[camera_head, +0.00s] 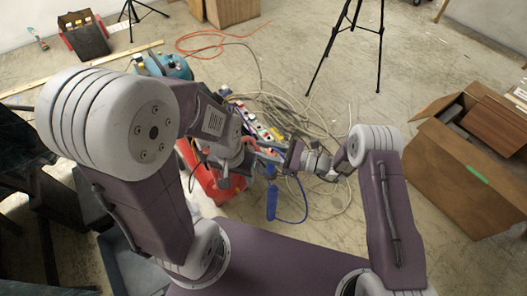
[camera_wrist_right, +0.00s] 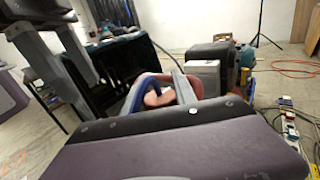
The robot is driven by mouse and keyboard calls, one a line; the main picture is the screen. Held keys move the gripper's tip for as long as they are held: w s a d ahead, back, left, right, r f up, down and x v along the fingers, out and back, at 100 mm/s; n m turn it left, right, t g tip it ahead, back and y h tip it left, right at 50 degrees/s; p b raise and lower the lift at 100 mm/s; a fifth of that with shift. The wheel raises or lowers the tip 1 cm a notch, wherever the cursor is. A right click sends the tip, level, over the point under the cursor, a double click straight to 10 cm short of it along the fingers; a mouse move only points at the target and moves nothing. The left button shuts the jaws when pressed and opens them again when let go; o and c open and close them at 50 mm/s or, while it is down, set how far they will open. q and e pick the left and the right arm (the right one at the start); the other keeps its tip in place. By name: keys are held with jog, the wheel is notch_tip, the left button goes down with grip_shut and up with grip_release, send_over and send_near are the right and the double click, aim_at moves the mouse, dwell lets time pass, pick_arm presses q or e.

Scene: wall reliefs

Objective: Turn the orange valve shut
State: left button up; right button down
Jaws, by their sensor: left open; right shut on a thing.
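My right gripper (camera_head: 268,155) comes in from the right in the head view. It is shut on a small part by the blue and orange pieces near the middle; this looks like the orange valve, but the jaws hide most of it. In the right wrist view an orange-red curved part (camera_wrist_right: 157,96) shows beside a blue curved part (camera_wrist_right: 134,97), partly behind my own arm. My left gripper (camera_head: 224,180) is lower and to the left, open, in front of a red object. It appears empty and apart from the right gripper.
A red object (camera_head: 203,180) stands beneath my left gripper. A blue coiled hose (camera_head: 271,203) hangs just right of it. Power strips and loose cables (camera_head: 300,110) cover the floor behind. A tripod (camera_head: 350,45) stands at the back, and an open wooden box (camera_head: 455,175) at the right.

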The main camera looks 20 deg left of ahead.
jog(key=shift+s+f+n+g+b, duration=0.1)
jog(key=shift+s+n+g+b, duration=0.15)
jog(key=shift+n+g+b, duration=0.9)
jog(key=shift+m+g+p, duration=0.25)
jog(key=shift+g+p, duration=0.1)
jog(key=shift+p, duration=0.1)
jog(key=c, duration=1)
grip_release()
jog(key=w+d+p, duration=0.1)
jog(key=d, duration=0.8)
jog(key=shift+w, duration=0.15)
